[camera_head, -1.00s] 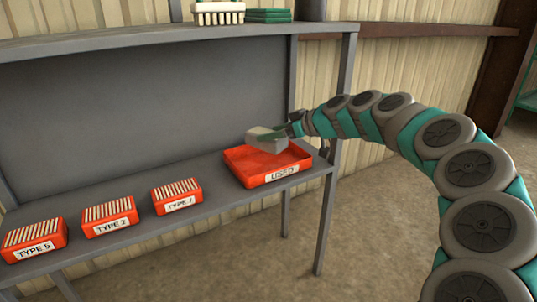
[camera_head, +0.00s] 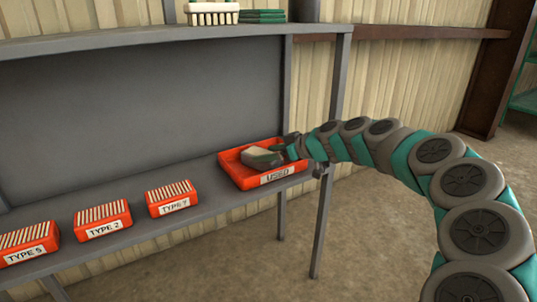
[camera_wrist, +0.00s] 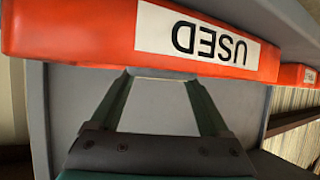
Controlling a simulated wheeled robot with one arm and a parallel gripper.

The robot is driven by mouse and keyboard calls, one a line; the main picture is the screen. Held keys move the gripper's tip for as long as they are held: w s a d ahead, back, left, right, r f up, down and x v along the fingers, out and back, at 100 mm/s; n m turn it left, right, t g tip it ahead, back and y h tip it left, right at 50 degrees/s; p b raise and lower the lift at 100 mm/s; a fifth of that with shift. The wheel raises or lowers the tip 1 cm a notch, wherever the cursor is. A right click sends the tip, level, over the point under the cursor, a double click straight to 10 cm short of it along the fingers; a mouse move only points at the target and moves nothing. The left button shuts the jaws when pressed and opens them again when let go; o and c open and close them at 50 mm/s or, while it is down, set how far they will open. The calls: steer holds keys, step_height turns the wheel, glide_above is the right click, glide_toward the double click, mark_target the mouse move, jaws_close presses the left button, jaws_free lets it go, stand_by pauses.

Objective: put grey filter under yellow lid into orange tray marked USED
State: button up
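The orange tray (camera_head: 236,172) marked USED sits at the right end of the grey shelf. Its USED label also shows upside down on the tray front (camera_wrist: 70,35) in the wrist view. The grey filter (camera_head: 260,157) is over the tray, low and within its rim. I cannot tell whether it touches the tray floor. My gripper (camera_head: 282,150) reaches in from the right with its fingers at the filter's right end. In the wrist view the gripper's fingers (camera_wrist: 160,84) close in on a pale grey edge, and the tray front hides most of the filter. No yellow lid is in view.
Orange boxes labelled TYPE 7 (camera_head: 173,198), TYPE 2 (camera_head: 102,219) and TYPE 5 (camera_head: 28,243) stand left of the tray on the shelf (camera_head: 215,212). A white slatted item (camera_head: 212,14) and green pads (camera_head: 263,16) lie on the upper shelf. A shelf post (camera_head: 329,190) stands near my arm.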

steer(key=shift+o, duration=1.4)
steer(key=shift+r+p, duration=0.2)
steer(key=shift+p, duration=0.1)
steer(key=v, duration=1.2)
steer(key=s+a+f+g+h, duration=0.1)
steer(key=s+a+g, duration=0.15)
steer(key=s, duration=0.65)
steer(key=s+a+f+g+h, duration=0.1)
steer(key=s+a+g+h, duration=0.15)
steer(key=s, duration=0.65)
steer(key=s+d+f+m+g+h, duration=0.1)
steer(key=s+d+f+m+h, duration=0.1)
steer(key=s, duration=0.7)
steer(key=s+d+f+m+g+h, duration=0.1)
steer(key=s+d+f+m+h, duration=0.2)
steer(key=s+d+f+m, duration=0.2)
steer(key=s+d+f+m+g+h, duration=0.1)
steer(key=s+d+f+m, duration=0.3)
steer(key=s, duration=0.9)
steer(key=d+f+h, duration=0.1)
steer(key=d+f, duration=0.2)
steer(key=shift+s+d+f+g, duration=0.2)
steer(key=shift+s+g, duration=0.05)
steer(key=shift+g, duration=0.15)
